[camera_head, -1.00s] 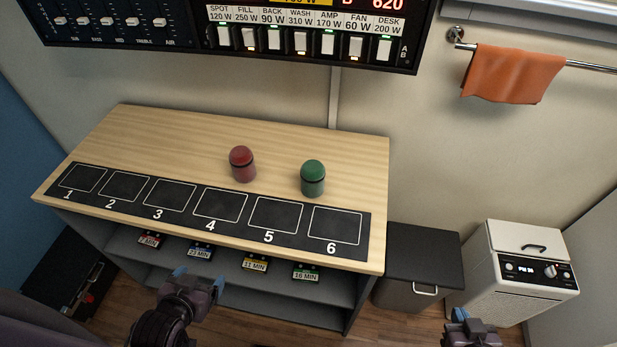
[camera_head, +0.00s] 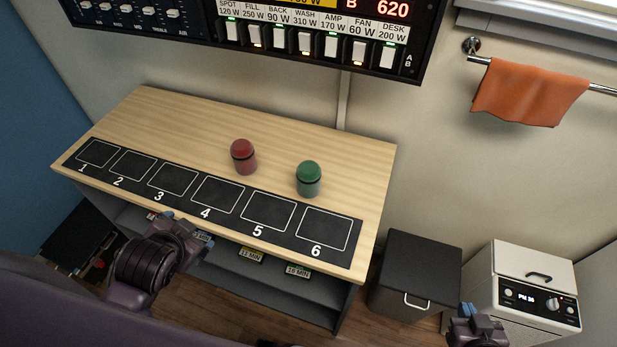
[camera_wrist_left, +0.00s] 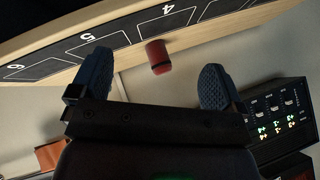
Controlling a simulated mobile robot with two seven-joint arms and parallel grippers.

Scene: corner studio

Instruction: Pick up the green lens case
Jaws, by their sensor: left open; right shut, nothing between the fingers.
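The green lens case (camera_head: 308,180) stands upright on the wooden desk top, behind squares 5 and 6 of the black strip. A red case (camera_head: 243,157) of similar shape stands to its left and also shows in the left wrist view (camera_wrist_left: 158,58). The green case cannot be made out in the left wrist view. My left gripper (camera_head: 186,226) is at the desk's front edge, left of and nearer than the green case. In the left wrist view its blue fingers (camera_wrist_left: 155,82) are spread, with nothing gripped. My right gripper (camera_head: 467,311) is shut and empty at the lower right, away from the desk.
The black numbered strip (camera_head: 178,203) runs along the front of the desk (camera_head: 180,125). Timers (camera_head: 250,256) sit on the shelf below. A dark bin (camera_head: 418,262) and a white appliance (camera_head: 525,265) stand to the right. A switch panel (camera_head: 300,20) hangs above the desk's back.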

